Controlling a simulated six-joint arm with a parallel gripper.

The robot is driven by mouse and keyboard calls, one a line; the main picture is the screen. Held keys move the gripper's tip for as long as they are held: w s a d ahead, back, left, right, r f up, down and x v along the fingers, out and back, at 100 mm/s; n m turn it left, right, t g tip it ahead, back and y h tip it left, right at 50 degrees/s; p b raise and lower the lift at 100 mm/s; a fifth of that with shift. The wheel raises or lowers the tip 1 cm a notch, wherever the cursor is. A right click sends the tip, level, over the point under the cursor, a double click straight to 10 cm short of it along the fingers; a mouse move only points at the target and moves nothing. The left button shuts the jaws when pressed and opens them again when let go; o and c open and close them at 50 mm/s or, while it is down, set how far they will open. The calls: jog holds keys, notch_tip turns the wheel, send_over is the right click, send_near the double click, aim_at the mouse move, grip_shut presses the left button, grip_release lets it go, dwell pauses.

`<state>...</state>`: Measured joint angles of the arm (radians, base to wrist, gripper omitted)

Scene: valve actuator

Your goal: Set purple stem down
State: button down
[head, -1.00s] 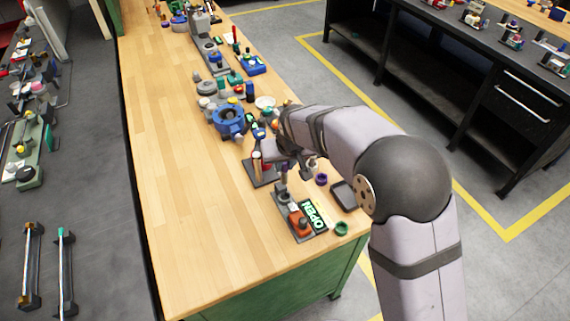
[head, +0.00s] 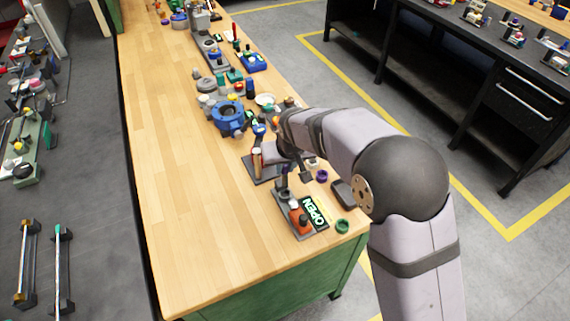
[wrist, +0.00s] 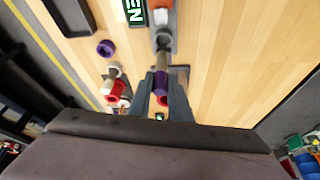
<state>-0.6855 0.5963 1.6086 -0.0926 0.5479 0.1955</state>
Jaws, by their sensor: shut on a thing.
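The purple stem (wrist: 160,80) is a grey rod with a purple band, and it sits between the two fingers of my gripper (wrist: 162,94) in the wrist view. The gripper is shut on it. In the head view my gripper (head: 286,166) is over the front part of the bench, and the arm hides most of the stem. A grey fixture with an orange block (head: 299,217) lies just in front of the gripper. Its grey socket part (wrist: 164,40) is beyond the stem tip in the wrist view. I cannot tell whether the stem touches it.
An OPEN sign (head: 315,211), a purple ring (head: 321,176), a green ring (head: 342,226) and a dark tray (head: 343,194) lie close by. A blue valve body (head: 229,118) stands further back. The left side of the wooden bench (head: 185,210) is clear.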

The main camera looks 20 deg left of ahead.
aim_at(286, 177)
jog(key=shift+f+b, duration=0.95)
jog(key=shift+f, duration=0.7)
jog(key=shift+f+b, duration=0.95)
jog(key=shift+f, duration=0.45)
dwell(0.5)
jog(key=c, duration=1.5)
grip_release()
jog(key=shift+c, duration=0.2)
jog(key=shift+r, duration=0.15)
jog(key=shift+b+v, duration=1.15)
jog(key=shift+v, duration=2.45)
jog(key=s+d+f+m+g+h, duration=0.1)
jog(key=s+d+f+m, duration=0.15)
jog(key=d, duration=0.85)
jog(key=s+d+f+m+g+h, duration=0.1)
jog(key=s+d, duration=0.2)
jog(key=d, duration=0.8)
jog(key=s+d+f+m+g, duration=0.2)
jog(key=s+d+f+m, duration=0.1)
jog(key=s+d, duration=0.7)
jog(key=s+f, duration=0.1)
jog(key=s, duration=0.3)
jog(key=shift+d, duration=0.4)
